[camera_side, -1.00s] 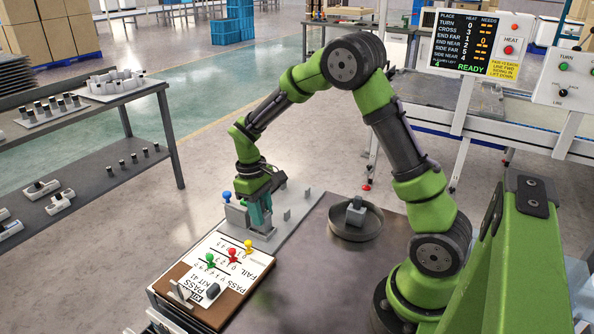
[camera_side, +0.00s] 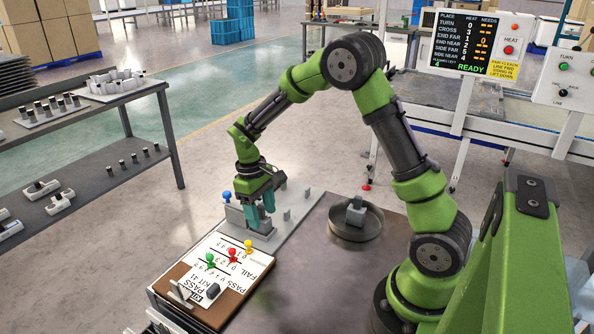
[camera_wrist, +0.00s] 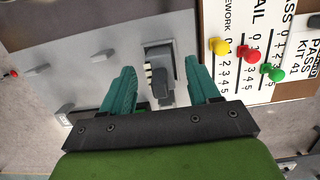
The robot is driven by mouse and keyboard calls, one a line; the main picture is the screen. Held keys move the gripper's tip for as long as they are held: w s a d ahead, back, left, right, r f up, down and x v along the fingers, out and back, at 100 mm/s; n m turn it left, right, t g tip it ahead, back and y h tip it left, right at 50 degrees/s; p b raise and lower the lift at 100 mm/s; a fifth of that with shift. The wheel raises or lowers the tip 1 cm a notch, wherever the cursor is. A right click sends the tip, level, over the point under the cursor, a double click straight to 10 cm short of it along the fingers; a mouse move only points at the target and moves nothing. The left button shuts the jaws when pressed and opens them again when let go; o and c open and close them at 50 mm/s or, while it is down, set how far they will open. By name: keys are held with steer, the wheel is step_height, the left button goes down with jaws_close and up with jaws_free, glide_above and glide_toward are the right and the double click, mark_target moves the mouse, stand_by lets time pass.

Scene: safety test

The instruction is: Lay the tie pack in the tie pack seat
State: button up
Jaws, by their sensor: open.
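My gripper (camera_side: 259,212) is open over the grey fixture plate (camera_side: 298,207), at its near end by the board. In the wrist view its teal fingers (camera_wrist: 161,75) stand apart on either side of a dark grey piece with pale strips (camera_wrist: 164,93), apparently the tie pack. No contact with either finger shows. The piece lies at a light grey raised holder (camera_wrist: 157,50), apparently the tie pack seat. I cannot tell whether it is fully down in it. In the side view the fingers hide the piece.
A round dark tray (camera_side: 340,235) with a grey block (camera_side: 356,209) stands right of the plate. A board (camera_side: 190,306) with red, yellow and green pegs lies in front. A blue knob (camera_side: 227,197) and small upright tabs (camera_side: 286,214) stand close to my gripper.

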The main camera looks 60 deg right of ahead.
step_height(320, 180, up, 16)
steer(key=w, duration=0.3)
steer(key=s+a+r+m+t+y, duration=0.1)
steer(key=s+a+t, duration=0.3)
steer(key=s, duration=0.5)
steer(key=s+a+r+m+t+y, duration=0.1)
steer(key=s+a+r+m+t, duration=0.1)
steer(key=s, duration=0.8)
steer(key=a+m+t, duration=0.1)
steer(key=a+t, duration=0.1)
steer(key=t, duration=0.1)
steer(key=shift+a, duration=0.4)
